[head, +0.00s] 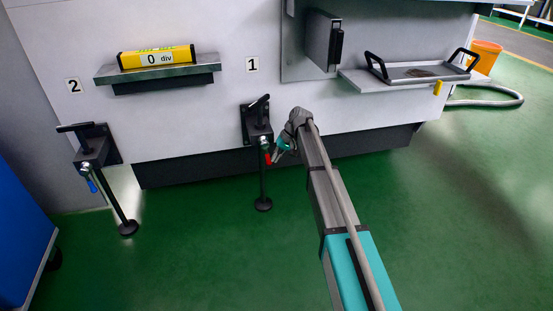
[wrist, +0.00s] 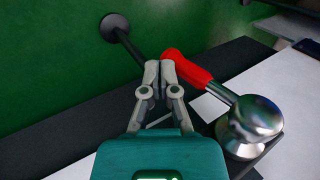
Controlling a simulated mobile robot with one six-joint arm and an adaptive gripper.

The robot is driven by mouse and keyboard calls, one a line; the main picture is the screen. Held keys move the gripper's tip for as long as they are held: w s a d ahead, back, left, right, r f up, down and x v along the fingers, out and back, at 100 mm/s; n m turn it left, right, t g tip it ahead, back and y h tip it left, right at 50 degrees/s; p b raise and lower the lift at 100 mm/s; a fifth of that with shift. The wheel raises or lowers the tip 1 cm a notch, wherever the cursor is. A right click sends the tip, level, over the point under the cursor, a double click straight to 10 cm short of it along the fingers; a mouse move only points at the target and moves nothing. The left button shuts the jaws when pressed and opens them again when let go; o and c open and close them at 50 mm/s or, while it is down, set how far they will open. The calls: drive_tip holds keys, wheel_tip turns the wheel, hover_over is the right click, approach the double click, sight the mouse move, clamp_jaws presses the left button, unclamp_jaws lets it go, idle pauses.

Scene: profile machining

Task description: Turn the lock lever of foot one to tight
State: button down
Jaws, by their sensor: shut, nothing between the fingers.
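Foot one (head: 258,130) is the black bracket under the "1" label, with a rod down to a round pad (head: 263,204) on the green floor. Its lock lever has a red grip (head: 268,159) pointing down in the head view. In the wrist view the red grip (wrist: 188,67) runs up-left from a shiny metal knob (wrist: 252,125). My gripper (head: 277,158) is beside the lever, on its right in the head view. In the wrist view its shut, empty fingertips (wrist: 160,70) are just left of the grip's end; I cannot tell whether they touch it.
Foot two (head: 92,150), with a blue lever grip (head: 92,186), stands at the left. A yellow level (head: 158,57) reading "0 div" lies on a shelf (head: 116,74) above. A tray (head: 425,72) with black handles is at the right. The floor in front is clear.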

drive_tip(key=shift+s+a, duration=0.1)
drive_tip(key=shift+s, duration=0.05)
idle(0.4)
drive_tip(key=w+d+r+p, duration=0.2)
drive_tip(key=w+d, duration=0.2)
drive_tip(key=d, duration=0.9)
drive_tip(key=shift+d, duration=0.15)
drive_tip(key=shift+r, duration=0.1)
drive_tip(key=s+d+r+m+h+p, duration=0.1)
drive_tip(key=s+r+p, duration=0.4)
drive_tip(key=s, duration=0.7)
drive_tip(key=s+d+r+m+t+h+p, duration=0.1)
drive_tip(key=s+d+r+h+p, duration=0.2)
drive_tip(key=s, duration=0.8)
drive_tip(key=s+d+r+m+h+p, duration=0.1)
drive_tip(key=s+d+r+p, duration=0.4)
drive_tip(key=s, duration=0.7)
wheel_tip(320, 180, up, 2)
drive_tip(key=p, duration=0.4)
drive_tip(key=shift+s+d+m+t+h+p, duration=0.3)
drive_tip(key=shift+s+d+t+h+p, duration=0.05)
drive_tip(key=shift+d+t+h, duration=0.05)
drive_tip(key=shift+s, duration=0.15)
